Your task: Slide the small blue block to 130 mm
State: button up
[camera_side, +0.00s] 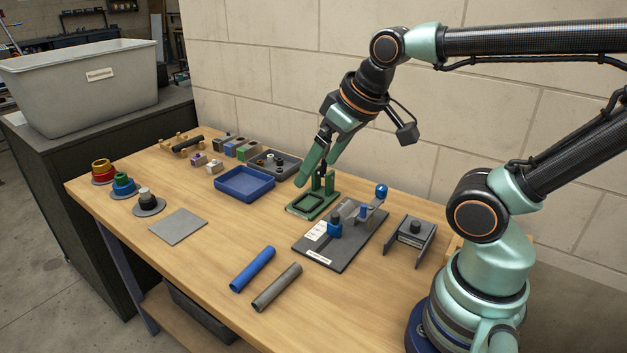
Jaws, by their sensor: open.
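A dark board (350,258) with white labels lies on the table, right of centre. Any scale marks are too small to read. My gripper (315,173) is open, pointing down above and behind the board, close over a green stand (303,207). I cannot tell whether the fingers touch the stand. The gripper is apart from the blue block.
A blue-knobbed lever (381,191) stands at the board's back right. A grey bracket (410,240) is to its right. Blue and grey tubes (252,270) lie in front. A blue tray (244,184) is behind left.

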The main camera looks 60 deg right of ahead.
jog(key=shift+d, duration=0.1)
jog(key=c, duration=0.7)
jog(key=m+g, duration=0.2)
jog(key=g, duration=0.4)
send_near(335, 214)
notch_tip(335, 214, down, 9)
jog(key=shift+s+f, duration=0.1)
jog(key=shift+s, duration=0.05)
grip_shut()
dwell(1.1)
